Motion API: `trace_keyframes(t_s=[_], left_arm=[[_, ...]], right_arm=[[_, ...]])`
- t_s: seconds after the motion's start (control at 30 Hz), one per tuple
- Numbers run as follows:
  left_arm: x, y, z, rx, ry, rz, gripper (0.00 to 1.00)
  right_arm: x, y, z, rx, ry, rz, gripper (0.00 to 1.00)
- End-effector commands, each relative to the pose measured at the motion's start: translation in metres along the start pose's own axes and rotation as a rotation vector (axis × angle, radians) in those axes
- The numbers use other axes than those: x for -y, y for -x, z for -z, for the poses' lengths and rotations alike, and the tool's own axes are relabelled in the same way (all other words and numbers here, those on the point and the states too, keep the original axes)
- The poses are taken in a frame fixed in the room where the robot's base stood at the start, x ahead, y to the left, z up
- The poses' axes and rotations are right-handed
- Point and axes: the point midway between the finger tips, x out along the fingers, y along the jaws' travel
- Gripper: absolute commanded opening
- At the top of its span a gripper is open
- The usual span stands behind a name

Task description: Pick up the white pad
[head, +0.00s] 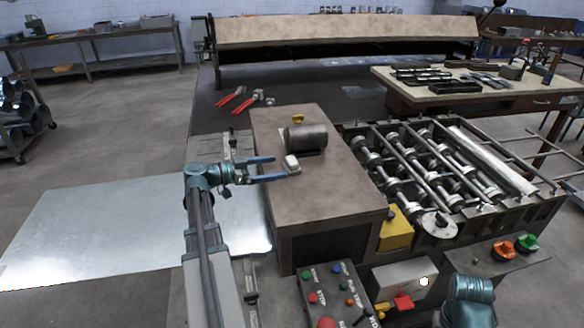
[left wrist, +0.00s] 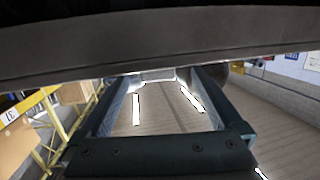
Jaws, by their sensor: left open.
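My right gripper is not in view.
The dark grey cylinder (head: 306,137) and a yellow knob (head: 298,119) sit close behind the pad. A roller machine (head: 430,165) stands to the right. A control box (head: 335,292) is in front. Red-handled tools (head: 232,97) lie behind. The front of the housing top (head: 325,195) is clear.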

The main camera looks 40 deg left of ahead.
Motion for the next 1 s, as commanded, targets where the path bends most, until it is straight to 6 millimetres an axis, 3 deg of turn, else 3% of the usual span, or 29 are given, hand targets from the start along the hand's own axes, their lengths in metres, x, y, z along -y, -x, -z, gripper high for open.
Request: trace_keyframes(t_s=[0.47,0.8,1.0], left_arm=[[-0.002,-0.021,0.0,0.0,-0.001,0.0,1.0],[-0.005,-0.064,0.001,0.0,-0.001,-0.001,1.0],[-0.005,-0.064,0.002,0.0,0.0,0.0,1.0]], right_arm=[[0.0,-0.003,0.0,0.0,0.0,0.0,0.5],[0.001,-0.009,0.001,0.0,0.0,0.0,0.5],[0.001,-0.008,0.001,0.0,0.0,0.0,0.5]])
